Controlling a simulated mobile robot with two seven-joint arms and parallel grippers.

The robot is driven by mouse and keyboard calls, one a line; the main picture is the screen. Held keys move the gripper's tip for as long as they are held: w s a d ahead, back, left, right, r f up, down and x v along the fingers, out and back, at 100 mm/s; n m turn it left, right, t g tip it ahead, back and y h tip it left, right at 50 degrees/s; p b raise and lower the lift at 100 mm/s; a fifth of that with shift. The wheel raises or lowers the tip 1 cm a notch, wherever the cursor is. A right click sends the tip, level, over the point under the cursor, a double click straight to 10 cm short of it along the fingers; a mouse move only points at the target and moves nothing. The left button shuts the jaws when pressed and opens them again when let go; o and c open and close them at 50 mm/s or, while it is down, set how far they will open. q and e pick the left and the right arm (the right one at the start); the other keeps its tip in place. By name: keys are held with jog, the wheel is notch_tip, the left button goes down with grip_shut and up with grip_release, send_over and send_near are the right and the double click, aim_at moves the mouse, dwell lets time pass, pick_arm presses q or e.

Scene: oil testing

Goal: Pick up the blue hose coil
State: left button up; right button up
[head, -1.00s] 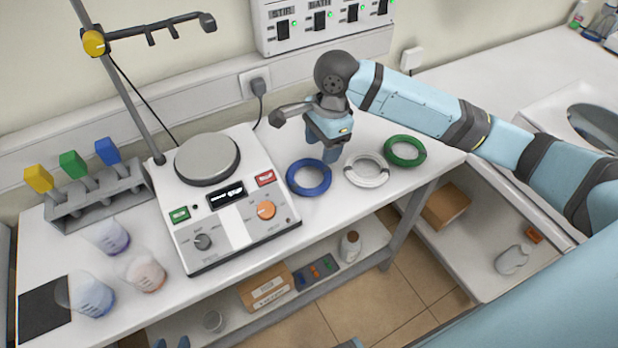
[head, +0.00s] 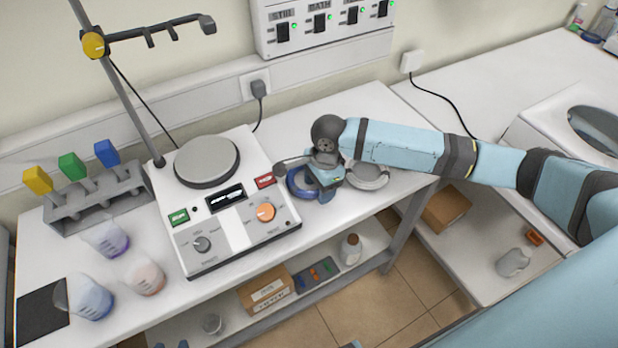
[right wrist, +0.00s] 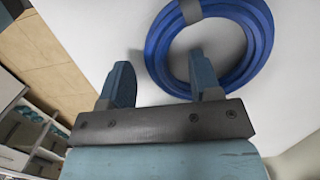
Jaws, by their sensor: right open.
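The blue hose coil (head: 296,184) lies flat on the white bench, just right of the hot plate. In the head view my right gripper (head: 326,192) is over its right part and hides some of it. In the right wrist view the coil (right wrist: 262,40) is a ring with a grey band at its top. One fingertip overlaps the coil's lower part in this view; the other is left of the ring. I cannot tell whether they touch.
The hot plate (head: 215,215) stands close left of the coil. A white coil (head: 372,180) lies to the right, partly under my right arm. Beakers (head: 146,276) and a rack of coloured-handled tools (head: 98,197) are further left. The bench's front edge is near the coil.

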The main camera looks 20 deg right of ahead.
jog(key=shift+f, duration=0.3)
grip_shut()
jog(key=shift+r, duration=0.15)
notch_tip(320, 180, up, 20)
jog(key=shift+p, duration=0.4)
